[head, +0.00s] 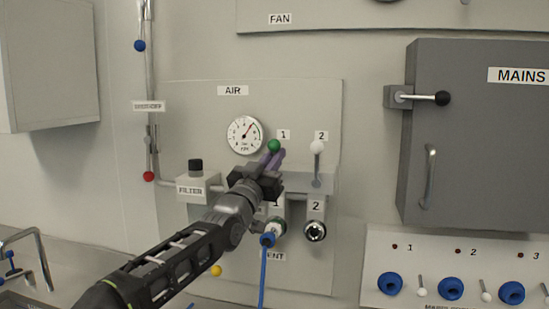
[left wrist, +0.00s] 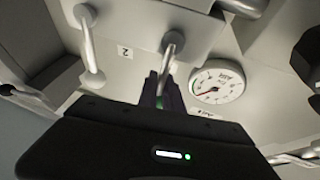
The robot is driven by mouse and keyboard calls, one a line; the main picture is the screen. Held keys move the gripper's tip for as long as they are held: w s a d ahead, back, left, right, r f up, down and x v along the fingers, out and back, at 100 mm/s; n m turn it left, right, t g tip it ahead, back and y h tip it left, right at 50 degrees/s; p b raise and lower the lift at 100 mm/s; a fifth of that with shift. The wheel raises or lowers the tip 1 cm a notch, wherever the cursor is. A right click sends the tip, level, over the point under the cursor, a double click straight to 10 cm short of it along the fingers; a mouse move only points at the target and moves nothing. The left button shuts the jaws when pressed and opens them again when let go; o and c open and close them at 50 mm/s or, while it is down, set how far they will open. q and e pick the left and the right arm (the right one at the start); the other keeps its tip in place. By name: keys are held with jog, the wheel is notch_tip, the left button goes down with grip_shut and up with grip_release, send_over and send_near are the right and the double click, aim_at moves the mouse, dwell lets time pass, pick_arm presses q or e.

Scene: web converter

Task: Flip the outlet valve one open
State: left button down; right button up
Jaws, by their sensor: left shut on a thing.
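The outlet valve one lever, with a green knob (head: 273,146), stands up under the label 1 on the AIR panel (head: 190,100). My left gripper (head: 272,161) is shut on this lever just below the knob. In the left wrist view my left gripper's purple fingers (left wrist: 158,88) close around the metal lever (left wrist: 170,48); the green knob is mostly hidden between them. The outlet valve two lever, with a white knob (head: 317,146), stands upright to the right, apart from the gripper. My right gripper is not in view.
A pressure gauge (head: 244,135) is just left of the lever. The filter block (head: 195,188) is further left. Below are outlet one with a blue hose (head: 263,275) and the open outlet two (head: 315,231). The grey MAINS box (head: 480,150) stands out at right.

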pick_arm(q)
jog(key=shift+f+b, duration=0.2)
jog(key=shift+b, duration=0.25)
jog(key=t+h+b, duration=0.1)
jog(key=b, duration=0.1)
jog(key=s+m+t+h+b, duration=0.1)
jog(key=b, duration=0.1)
jog(key=shift+s+a, duration=0.2)
jog(key=shift+a, duration=0.05)
jog(key=c, duration=1.5)
grip_release()
jog(key=shift+f, duration=0.1)
